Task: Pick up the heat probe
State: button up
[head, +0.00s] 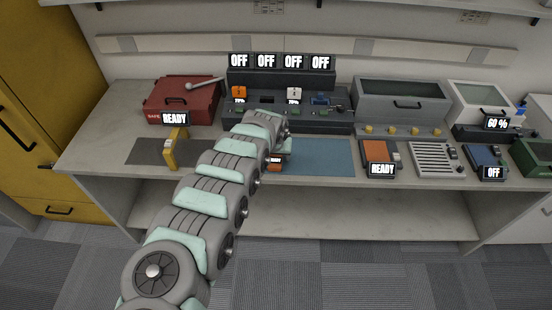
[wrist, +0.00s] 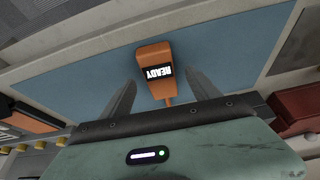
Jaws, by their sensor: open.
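An orange device with a black READY display and a thin stem, which looks like the heat probe (wrist: 153,58), lies on the blue mat (wrist: 85,45). In the wrist view it sits between the two spread fingers of my gripper (wrist: 160,76), with clear gaps on both sides. The fingers are open and hold nothing. In the head view the probe (head: 275,160) shows only partly beside the end of my arm, near the left end of the blue mat (head: 325,156). My gripper's fingers are hidden there.
A yellow tool (head: 171,150) stands on a dark mat at left, before a red box (head: 185,98). A console (head: 285,78) with OFF displays stands behind. Right are another orange READY device (head: 378,151) and a vented grey unit (head: 434,158). The blue mat's right part is clear.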

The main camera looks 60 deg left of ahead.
jog(key=shift+b+x, duration=0.5)
jog(key=shift+x, duration=0.35)
jog(key=shift+f, duration=0.35)
jog(key=shift+w, duration=0.1)
jog(key=shift+r, duration=0.1)
jog(key=shift+c, duration=0.4)
jog(key=shift+a, duration=0.1)
jog(key=c, duration=1.5)
jog(key=shift+o, duration=0.2)
